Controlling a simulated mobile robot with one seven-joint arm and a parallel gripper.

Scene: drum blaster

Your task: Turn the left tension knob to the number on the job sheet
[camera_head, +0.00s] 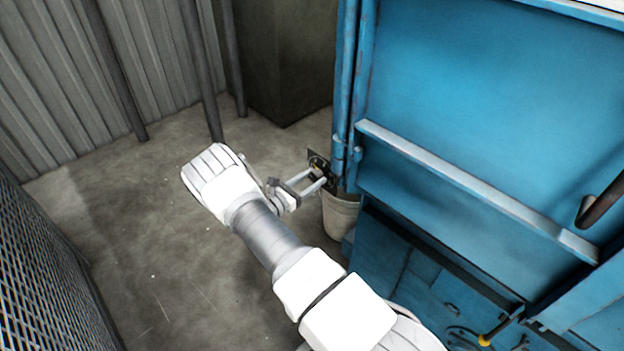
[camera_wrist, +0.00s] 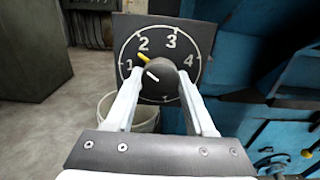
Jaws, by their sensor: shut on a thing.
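The tension knob (camera_wrist: 165,71) is a dark round knob on a square black dial plate (camera_wrist: 203,31) with white numbers 1 to 4; the plate also shows in the head view (camera_head: 315,156). A short white line on the knob's face points up and left. A yellow mark (camera_wrist: 145,57) beside the knob lies between 1 and 2, closer to 2. My gripper (camera_head: 319,178) has its two pale fingers on either side of the knob, shut on it. No job sheet is seen in either view.
The blue blaster cabinet (camera_head: 480,110), with a pale slanted bar (camera_head: 470,187), stands right of the dial. A pale bucket (camera_head: 341,215) is on the floor below the plate. A mesh panel (camera_head: 40,270) stands at lower left. The concrete floor (camera_head: 170,260) between is open.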

